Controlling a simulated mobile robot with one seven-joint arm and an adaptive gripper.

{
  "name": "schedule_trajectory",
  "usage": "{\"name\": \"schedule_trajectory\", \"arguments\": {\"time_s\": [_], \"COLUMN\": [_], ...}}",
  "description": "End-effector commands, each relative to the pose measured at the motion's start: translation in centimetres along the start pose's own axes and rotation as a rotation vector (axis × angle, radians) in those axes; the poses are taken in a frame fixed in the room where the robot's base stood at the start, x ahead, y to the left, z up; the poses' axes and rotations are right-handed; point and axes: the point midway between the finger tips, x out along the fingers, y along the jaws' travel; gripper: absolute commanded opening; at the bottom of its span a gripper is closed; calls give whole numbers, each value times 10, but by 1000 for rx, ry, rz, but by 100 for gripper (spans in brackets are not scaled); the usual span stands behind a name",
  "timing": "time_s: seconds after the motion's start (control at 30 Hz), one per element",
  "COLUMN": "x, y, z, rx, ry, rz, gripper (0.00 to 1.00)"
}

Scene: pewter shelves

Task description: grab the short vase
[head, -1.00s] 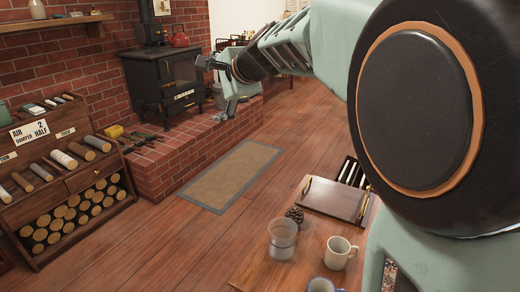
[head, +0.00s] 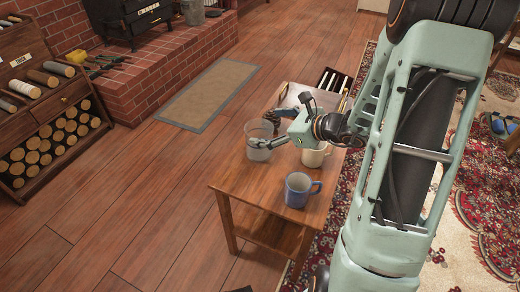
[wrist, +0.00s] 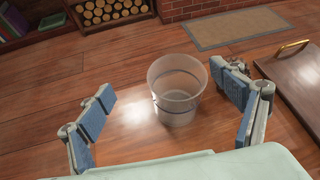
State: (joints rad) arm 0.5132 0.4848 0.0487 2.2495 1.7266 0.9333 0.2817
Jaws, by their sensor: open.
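The short vase (head: 257,148) is a clear, wide-mouthed glass vessel standing upright near the left edge of a small wooden table. In the wrist view the vase (wrist: 176,105) stands just ahead, between the two blue-padded fingers. My gripper (head: 270,128) is open, low over the table at the vase's right side. In the wrist view the gripper (wrist: 163,84) shows clear space on the left of the vase and a smaller space on the right. I cannot tell whether a finger touches the glass.
A cream mug (head: 314,156) stands close under my wrist. A blue mug (head: 298,191) stands nearer the front of the wooden table (head: 245,187). A wooden tray with a brass handle (wrist: 291,80) lies right of the vase in the wrist view. Floor left of the table is clear.

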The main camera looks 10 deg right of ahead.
Motion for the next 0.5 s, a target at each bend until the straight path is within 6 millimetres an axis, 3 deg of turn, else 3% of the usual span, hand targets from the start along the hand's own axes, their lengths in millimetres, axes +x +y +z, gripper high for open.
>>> {"name": "schedule_trajectory", "arguments": {"time_s": [0.03, 0.1, 0.3, 0.5], "x": [-5, -11, -22, 0], "y": [-2, -4, -7, -10], "z": [-17, -28, -43, -43], "rx": [63, 128, 227, 237], "ry": [-19, -46, -91, -98], "rz": [-31, -66, -129, -134], "gripper": [86, 86, 86, 86]}}
